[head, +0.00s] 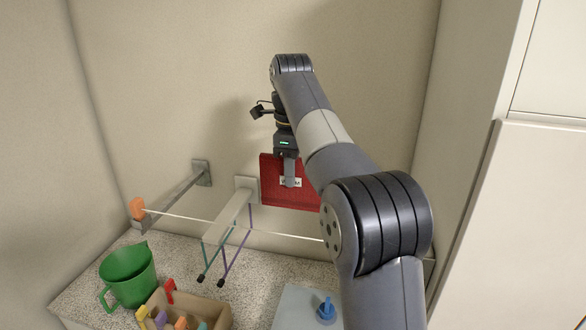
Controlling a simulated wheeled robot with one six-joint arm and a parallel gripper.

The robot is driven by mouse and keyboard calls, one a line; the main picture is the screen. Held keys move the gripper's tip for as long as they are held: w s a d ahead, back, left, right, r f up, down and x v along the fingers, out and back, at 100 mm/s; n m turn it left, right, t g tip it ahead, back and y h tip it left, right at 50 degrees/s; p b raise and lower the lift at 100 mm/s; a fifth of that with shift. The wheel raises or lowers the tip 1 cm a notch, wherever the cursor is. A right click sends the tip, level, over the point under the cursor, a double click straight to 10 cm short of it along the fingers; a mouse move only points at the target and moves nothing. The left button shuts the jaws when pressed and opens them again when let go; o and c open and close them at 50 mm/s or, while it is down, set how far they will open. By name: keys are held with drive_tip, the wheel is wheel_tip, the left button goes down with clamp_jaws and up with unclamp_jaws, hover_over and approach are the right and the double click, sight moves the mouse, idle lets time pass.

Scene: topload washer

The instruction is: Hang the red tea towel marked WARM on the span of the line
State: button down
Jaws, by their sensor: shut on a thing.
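The red tea towel (272,192) hangs flat from my gripper (289,181), which is shut on it. A white label with dark letters shows on it, partly covered by the gripper. The thin white line (280,234) runs from an orange piece at the left, across the middle, and passes behind my arm. In the head view the towel appears just above the line, right of the white bracket. I cannot tell whether the towel is in front of or behind the line. My arm hides the towel's right edge.
A white wall bracket (229,216) carries teal and purple hanging pieces with dark ends. A grey wall arm (175,198) holds the orange piece (137,208). A green jug (128,277), a box of colored pegs (212,313) and a pale panel with a blue knob (326,310) stand below.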

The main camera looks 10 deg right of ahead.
drive_tip(key=shift+s+a, duration=1.4)
drive_tip(key=shift+s, duration=2.1)
wheel_tip(320, 180, down, 14)
drive_tip(key=b, duration=0.8)
drive_tip(key=shift+r, duration=0.2)
drive_tip(key=c, duration=1.2)
unclamp_jaws()
wheel_tip(320, 180, up, 11)
drive_tip(key=shift+f+p, duration=0.1)
drive_tip(key=shift+p, duration=0.6)
